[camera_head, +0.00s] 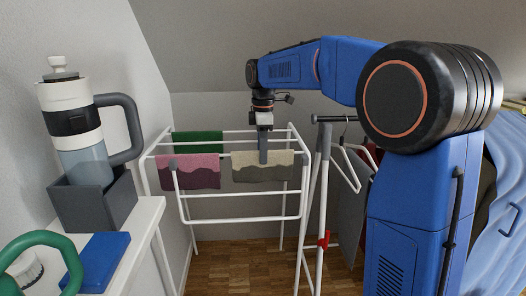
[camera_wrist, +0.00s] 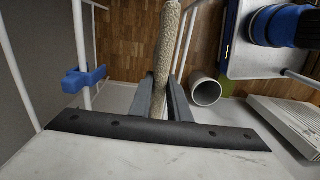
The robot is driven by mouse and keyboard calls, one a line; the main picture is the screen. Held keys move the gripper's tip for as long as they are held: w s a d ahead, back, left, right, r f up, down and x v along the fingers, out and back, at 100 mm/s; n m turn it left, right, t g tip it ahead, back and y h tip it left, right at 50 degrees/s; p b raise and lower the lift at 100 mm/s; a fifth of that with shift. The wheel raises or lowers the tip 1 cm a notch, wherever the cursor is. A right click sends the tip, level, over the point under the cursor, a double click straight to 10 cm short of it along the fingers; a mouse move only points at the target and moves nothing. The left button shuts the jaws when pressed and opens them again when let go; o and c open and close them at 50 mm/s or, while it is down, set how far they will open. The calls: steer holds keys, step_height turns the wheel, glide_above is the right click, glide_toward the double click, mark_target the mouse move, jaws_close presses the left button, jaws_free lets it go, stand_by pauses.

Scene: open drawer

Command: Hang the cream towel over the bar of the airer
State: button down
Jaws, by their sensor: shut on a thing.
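The cream towel (camera_head: 279,168) is at the front bar of the white airer (camera_head: 237,194), its top edge level with the bar and its front side hanging down. My gripper (camera_head: 263,161) points down from above, shut on the towel's top middle, with one grey finger in front of the cloth. In the wrist view the towel (camera_wrist: 168,35) is a narrow beige strip running up from between my gripper's fingers (camera_wrist: 162,88). The towel's back side is hidden, so I cannot tell whether it lies over the bar or just beside it.
A pink towel (camera_head: 198,172) hangs left of the cream one, and a green towel (camera_head: 197,141) hangs behind. A rack with hangers (camera_head: 346,160) stands close on the right. A counter (camera_head: 133,232) with a bottle (camera_head: 84,160) is at the left.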

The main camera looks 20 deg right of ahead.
steer(key=c, duration=1.6)
jaws_free()
steer(key=shift+r, duration=0.1)
step_height(320, 180, up, 16)
steer(key=s+d+f+m+t, duration=0.1)
steer(key=s+d+f+m, duration=0.2)
steer(key=s, duration=0.7)
steer(key=s+d+f+m+t, duration=0.1)
steer(key=s+f+m, duration=0.3)
steer(key=s+f, duration=0.4)
steer(key=s+d+f+m+t, duration=0.1)
steer(key=s+f+m, duration=0.3)
steer(key=s+f, duration=0.5)
steer(key=s+d+f+m+t, duration=0.1)
steer(key=s+f+m, duration=0.3)
steer(key=s+f, duration=0.4)
steer(key=shift+s+d+f+m+t, duration=0.15)
steer(key=shift+s+d+m+t, duration=0.1)
steer(key=shift+s, duration=0.25)
steer(key=shift+s+d+f+m+t, duration=0.1)
steer(key=shift+s+d+m+t, duration=0.1)
steer(key=shift+s, duration=0.3)
